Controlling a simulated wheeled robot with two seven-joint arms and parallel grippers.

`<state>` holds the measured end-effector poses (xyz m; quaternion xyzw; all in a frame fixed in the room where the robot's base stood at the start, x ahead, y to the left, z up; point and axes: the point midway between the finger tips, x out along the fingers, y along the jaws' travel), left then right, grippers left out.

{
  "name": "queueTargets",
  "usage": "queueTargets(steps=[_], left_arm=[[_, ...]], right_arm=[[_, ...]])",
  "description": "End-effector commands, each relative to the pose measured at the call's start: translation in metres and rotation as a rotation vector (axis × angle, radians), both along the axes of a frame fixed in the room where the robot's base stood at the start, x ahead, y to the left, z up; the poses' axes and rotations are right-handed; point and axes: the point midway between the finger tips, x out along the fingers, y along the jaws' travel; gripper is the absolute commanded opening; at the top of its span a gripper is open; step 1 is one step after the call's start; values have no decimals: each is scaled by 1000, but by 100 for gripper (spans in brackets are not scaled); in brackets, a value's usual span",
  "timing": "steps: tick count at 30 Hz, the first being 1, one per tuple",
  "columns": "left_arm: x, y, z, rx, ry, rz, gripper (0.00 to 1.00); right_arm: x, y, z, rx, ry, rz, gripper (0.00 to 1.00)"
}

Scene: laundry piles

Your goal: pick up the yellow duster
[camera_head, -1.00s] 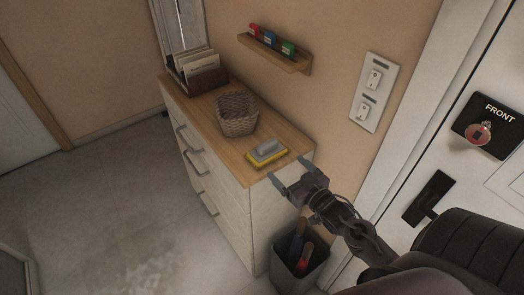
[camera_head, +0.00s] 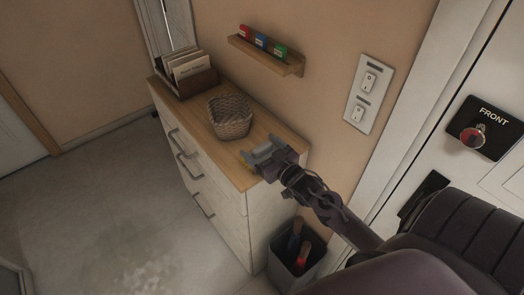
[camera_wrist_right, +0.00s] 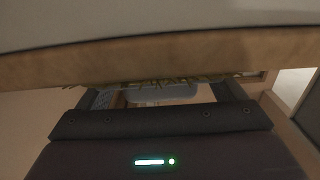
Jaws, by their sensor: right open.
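The yellow duster (camera_head: 247,165) lies on the wooden top of the dresser near its right front corner. It has a grey handle on top, and only a little of its yellow edge shows past my gripper. My right gripper (camera_head: 265,155) is open at the duster, with its fingers reaching over or beside it. In the right wrist view the duster's pale grey handle (camera_wrist_right: 165,91) shows between the open fingers, with thin yellowish fringe. I cannot tell whether the fingers touch it. My left gripper is not in view.
A woven basket (camera_head: 230,118) stands behind the duster on the dresser (camera_head: 205,150). A file box (camera_head: 186,72) is at the far end. A small wall shelf (camera_head: 265,55) hangs above. A bin (camera_head: 297,257) stands on the floor by the dresser's right side.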

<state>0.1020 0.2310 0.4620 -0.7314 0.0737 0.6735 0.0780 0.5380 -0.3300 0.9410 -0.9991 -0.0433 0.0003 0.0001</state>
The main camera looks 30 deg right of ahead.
Motion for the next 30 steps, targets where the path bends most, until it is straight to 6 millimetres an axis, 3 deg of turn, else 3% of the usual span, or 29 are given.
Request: queueTargets(steps=[4,12,23,30], left_arm=[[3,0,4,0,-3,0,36],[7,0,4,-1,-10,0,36],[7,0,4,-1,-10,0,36],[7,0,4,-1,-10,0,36]], right_arm=[[14,1,1,0,-1,0,89],[16,2,0,0,0,0,88],[16,2,0,0,0,0,41],[16,2,1,0,0,0,40]])
